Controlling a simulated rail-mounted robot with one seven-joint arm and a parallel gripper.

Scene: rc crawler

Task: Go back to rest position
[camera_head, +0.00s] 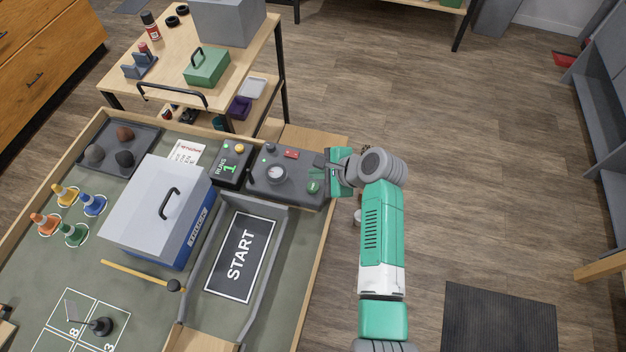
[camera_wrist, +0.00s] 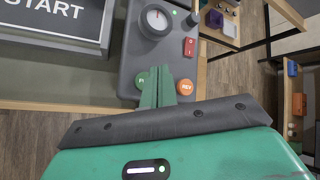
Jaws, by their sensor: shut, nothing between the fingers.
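My gripper (camera_head: 322,163) is at the right end of a dark grey control panel (camera_head: 255,182), with its fingers over the panel. In the wrist view my gripper (camera_wrist: 157,75) has its green fingers together and empty. The fingertips are at a green button (camera_wrist: 141,80) and partly hide it. I cannot tell whether they touch it. An orange button (camera_wrist: 185,87) is just right of the fingers. The green button also shows in the head view (camera_head: 313,187). The panel carries a round dial (camera_wrist: 155,20) and a red switch (camera_wrist: 190,47).
A counter box (camera_head: 231,163) reading "RUNS 1" stands left of the panel. A START pad (camera_head: 240,256) and a grey-blue lidded toolbox (camera_head: 150,215) are on the table. A wooden bench (camera_head: 165,80) is behind. The floor (camera_head: 470,170) at right is mostly clear.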

